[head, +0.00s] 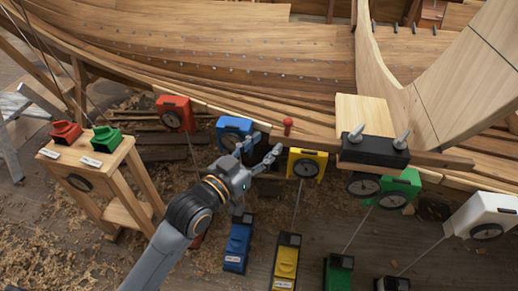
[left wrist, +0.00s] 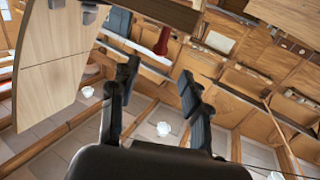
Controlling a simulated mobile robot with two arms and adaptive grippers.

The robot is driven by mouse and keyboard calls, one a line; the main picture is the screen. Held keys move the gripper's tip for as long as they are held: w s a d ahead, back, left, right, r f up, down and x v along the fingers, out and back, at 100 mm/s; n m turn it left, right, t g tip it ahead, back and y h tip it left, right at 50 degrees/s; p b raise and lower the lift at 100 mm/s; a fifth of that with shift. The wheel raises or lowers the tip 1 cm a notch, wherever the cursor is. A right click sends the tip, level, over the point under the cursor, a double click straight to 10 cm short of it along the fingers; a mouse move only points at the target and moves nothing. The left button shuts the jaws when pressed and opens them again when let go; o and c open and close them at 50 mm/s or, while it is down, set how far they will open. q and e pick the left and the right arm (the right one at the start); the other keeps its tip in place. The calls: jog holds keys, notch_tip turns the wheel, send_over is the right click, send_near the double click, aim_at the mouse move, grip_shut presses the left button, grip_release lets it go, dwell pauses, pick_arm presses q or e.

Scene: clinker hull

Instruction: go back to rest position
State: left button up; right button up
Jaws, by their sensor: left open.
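My left gripper (head: 266,146) is open and empty in the head view, in front of the hull's lower edge. It is between the blue box (head: 234,129) and the yellow box (head: 307,162), and overlaps part of the blue one. A red peg (head: 288,126) stands just beyond its fingertips. In the left wrist view the two dark fingers (left wrist: 158,88) are spread with nothing between them. A red post-like thing (left wrist: 163,41) shows beyond them. My right gripper is in neither view.
A wooden stand (head: 132,180) with red and green pieces is at left. Red (head: 175,113), green (head: 399,188) and white (head: 483,216) boxes line the hull (head: 240,50). A black block (head: 375,150) with two metal pegs sits at right. Blue (head: 237,246) and yellow (head: 286,264) blocks lie below.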

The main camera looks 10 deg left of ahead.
pick_arm(q)
jog(key=shift+s+a, duration=0.3)
jog(key=shift+s, duration=0.35)
